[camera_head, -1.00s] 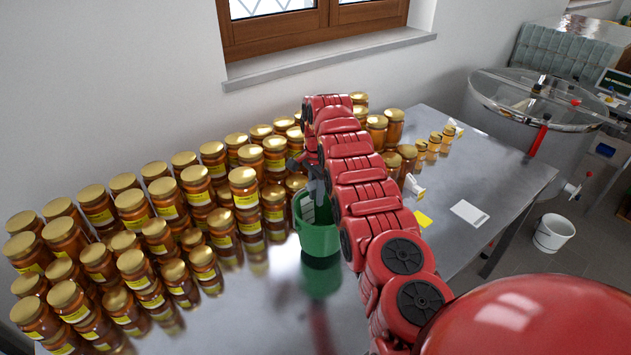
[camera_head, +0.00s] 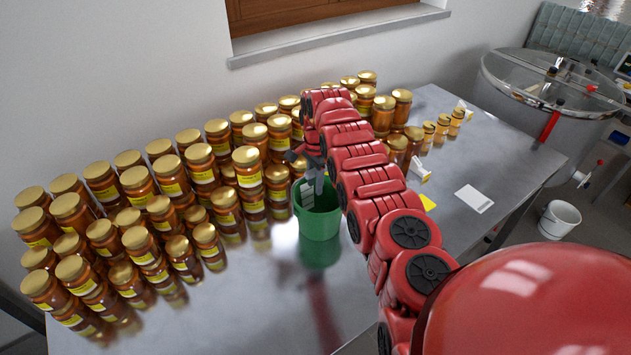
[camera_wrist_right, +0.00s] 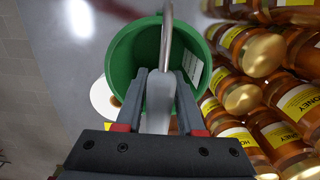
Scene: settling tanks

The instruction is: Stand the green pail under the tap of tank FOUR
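The green pail (camera_head: 318,222) is upright at the steel table, just right of the honey jars. Its reflection shows right below it, and I cannot tell whether its base touches the table. My right gripper (camera_head: 314,178) is over the pail's mouth. In the right wrist view, the gripper (camera_wrist_right: 160,90) has its two fingers on either side of the pail's grey handle (camera_wrist_right: 167,40) and looks shut on it. The pail's green wall (camera_wrist_right: 124,68) lies beyond. A steel tank (camera_head: 570,120) with a clear lid stands at the right; no number is readable on it. My left gripper is not in view.
Rows of gold-lidded honey jars (camera_head: 140,205) crowd the table's left and back, close to the pail. A white bucket (camera_head: 559,219) stands on the floor. The front tabletop (camera_head: 262,300) is bare.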

